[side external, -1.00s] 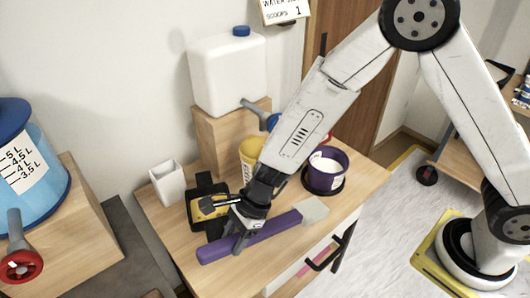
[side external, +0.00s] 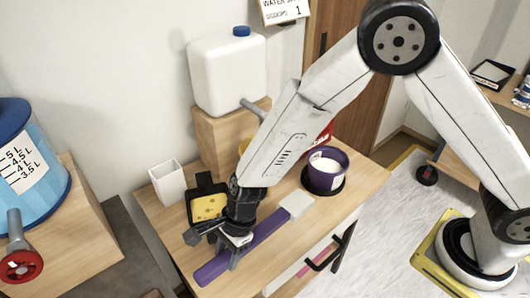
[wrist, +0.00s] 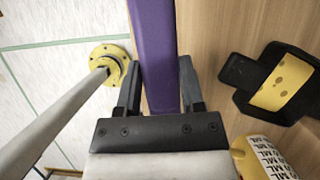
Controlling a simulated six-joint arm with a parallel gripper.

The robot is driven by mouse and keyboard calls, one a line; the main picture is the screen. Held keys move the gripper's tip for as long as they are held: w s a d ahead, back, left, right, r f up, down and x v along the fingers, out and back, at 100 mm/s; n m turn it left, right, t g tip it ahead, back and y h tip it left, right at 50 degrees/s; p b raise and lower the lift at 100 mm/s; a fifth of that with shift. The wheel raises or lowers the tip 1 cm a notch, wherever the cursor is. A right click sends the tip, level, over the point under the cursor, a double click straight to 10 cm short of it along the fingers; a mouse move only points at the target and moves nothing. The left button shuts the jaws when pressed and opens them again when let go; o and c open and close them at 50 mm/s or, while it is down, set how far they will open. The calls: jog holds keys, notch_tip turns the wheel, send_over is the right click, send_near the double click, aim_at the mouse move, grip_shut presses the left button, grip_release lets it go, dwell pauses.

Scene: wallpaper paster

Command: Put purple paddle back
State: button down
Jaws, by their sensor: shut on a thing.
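The purple paddle (side external: 262,230) has a long purple body and a pale flat end (side external: 297,205). In the side external view it runs diagonally along the front of the wooden table, its purple end at lower left near the front edge. My gripper (side external: 236,258) is shut on the purple part, its fingers on either side of it. In the wrist view the purple body (wrist: 153,45) runs between both fingers (wrist: 158,85), and the pale end is out of view. I cannot tell whether the paddle touches the tabletop.
A black holder with a yellow, spotted plate (side external: 207,207) stands just behind my gripper. A white cup (side external: 166,183) is at the back left. A purple bucket (side external: 325,172) with white contents stands to the right. A white tank (side external: 228,75) sits on a wooden block behind.

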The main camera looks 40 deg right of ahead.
send_over(229, 284)
jog(key=d, duration=0.1)
jog(key=shift+w+f, duration=0.15)
jog(key=shift+f, duration=2.75)
jog(key=shift+f, duration=0.1)
jog(key=shift+d+f, duration=0.1)
jog(key=shift+f, duration=1.7)
jog(key=shift+c, duration=1)
grip_release()
jog(key=shift+f, duration=0.2)
jog(key=shift+v, duration=3.9)
